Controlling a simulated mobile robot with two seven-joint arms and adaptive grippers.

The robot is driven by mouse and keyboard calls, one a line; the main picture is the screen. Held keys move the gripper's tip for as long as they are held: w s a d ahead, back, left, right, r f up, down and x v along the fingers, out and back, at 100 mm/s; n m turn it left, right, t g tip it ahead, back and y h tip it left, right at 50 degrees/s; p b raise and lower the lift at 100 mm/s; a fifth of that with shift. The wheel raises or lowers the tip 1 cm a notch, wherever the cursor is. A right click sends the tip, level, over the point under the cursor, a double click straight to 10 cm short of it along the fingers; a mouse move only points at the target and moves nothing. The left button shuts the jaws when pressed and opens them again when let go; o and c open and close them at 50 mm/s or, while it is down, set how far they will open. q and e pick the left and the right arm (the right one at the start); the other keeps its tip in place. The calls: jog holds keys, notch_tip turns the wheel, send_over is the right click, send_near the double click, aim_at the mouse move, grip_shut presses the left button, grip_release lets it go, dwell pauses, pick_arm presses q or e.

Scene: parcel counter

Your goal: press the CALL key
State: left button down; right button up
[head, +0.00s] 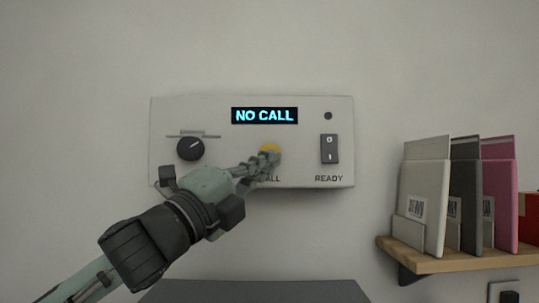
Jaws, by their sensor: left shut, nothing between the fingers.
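The CALL key (270,149) is a round yellow button on a pale wall panel (220,120) in the head view. My left gripper (272,160) is shut and empty, with its fingertips in front of the key's lower part. I cannot tell whether the fingertips touch the key. The fingers partly cover the CALL label below it. The display (265,116) above the key reads "NO CALL" in blue letters. My right gripper is not in view.
The panel also has a black knob (190,148), a rocker switch (329,149) labelled READY and a small dark round lamp (328,116). A wooden shelf (455,262) with upright envelopes (424,205) is at the right. A grey surface (255,291) lies below.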

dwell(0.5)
pick_arm(q)
jog(key=shift+w, duration=0.1)
jog(key=shift+p, duration=0.4)
dwell(0.5)
jog(key=s, duration=0.6)
dwell(0.4)
